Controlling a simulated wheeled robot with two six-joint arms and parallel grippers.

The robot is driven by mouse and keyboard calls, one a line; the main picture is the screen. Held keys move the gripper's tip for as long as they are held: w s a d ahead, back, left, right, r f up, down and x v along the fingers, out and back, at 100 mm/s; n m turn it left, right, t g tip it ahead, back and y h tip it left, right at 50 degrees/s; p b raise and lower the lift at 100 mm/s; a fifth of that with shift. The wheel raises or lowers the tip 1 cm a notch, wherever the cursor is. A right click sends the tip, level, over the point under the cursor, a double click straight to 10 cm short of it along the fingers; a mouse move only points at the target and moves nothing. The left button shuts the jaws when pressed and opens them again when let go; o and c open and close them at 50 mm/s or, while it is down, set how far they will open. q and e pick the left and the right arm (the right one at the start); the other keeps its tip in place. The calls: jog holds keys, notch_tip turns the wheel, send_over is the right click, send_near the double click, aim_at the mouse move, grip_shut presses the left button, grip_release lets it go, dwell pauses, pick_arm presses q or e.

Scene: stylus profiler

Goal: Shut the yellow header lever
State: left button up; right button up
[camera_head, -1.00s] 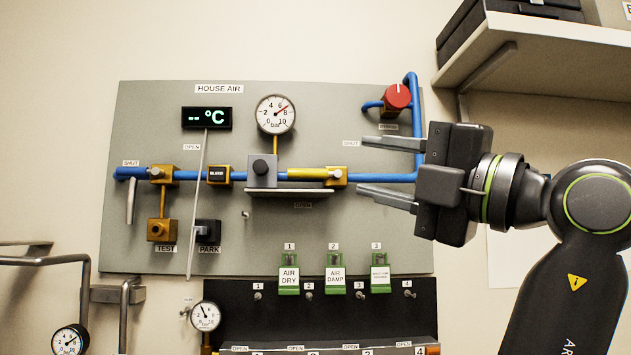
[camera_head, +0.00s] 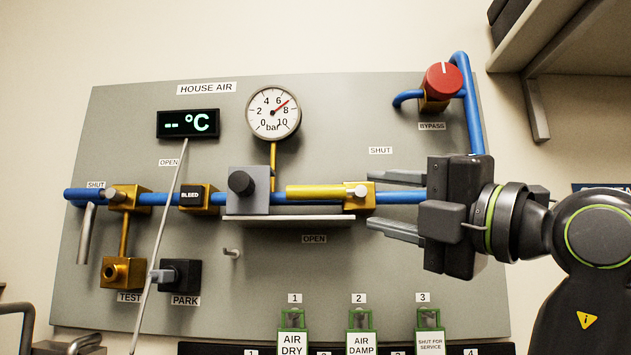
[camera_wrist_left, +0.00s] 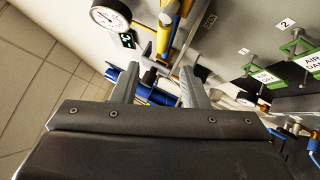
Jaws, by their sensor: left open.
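The yellow lever (camera_head: 315,192) lies level along the blue pipe on the HOUSE AIR panel. It points left from its brass valve block (camera_head: 360,198). A SHUT label (camera_head: 380,150) sits above the block at the right, and an OPEN label (camera_head: 314,239) sits below the lever. My left gripper (camera_head: 370,201) comes in from the right in the head view. Its fingers are apart and empty, with the tips around the block's height at its right side; contact cannot be told. In the wrist view the open fingers (camera_wrist_left: 158,76) point toward the piping. My right gripper is not seen.
The round pressure gauge (camera_head: 273,113) and grey regulator (camera_head: 248,190) stand left of the lever. A red bypass knob (camera_head: 442,80) is up right. A thin grey rod (camera_head: 160,240) slants across the left side. A shelf (camera_head: 560,40) juts out at upper right.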

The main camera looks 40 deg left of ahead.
aim_at(322, 192)
pick_arm(q)
jog(key=p+x, duration=0.1)
jog(key=x, duration=0.3)
jog(key=p+x, duration=0.2)
jog(key=x, duration=0.2)
jog(key=p+x, duration=0.2)
jog(key=x, duration=0.2)
jog(key=shift+w+a, duration=0.1)
jog(key=shift+w, duration=0.2)
jog(key=shift+w+a, duration=0.2)
jog(key=shift+a, duration=0.4)
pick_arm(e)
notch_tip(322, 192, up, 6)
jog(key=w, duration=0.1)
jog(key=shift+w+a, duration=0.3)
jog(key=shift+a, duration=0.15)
pick_arm(q)
jog(key=shift+d, duration=0.1)
jog(key=shift+c, duration=0.6)
grip_shut()
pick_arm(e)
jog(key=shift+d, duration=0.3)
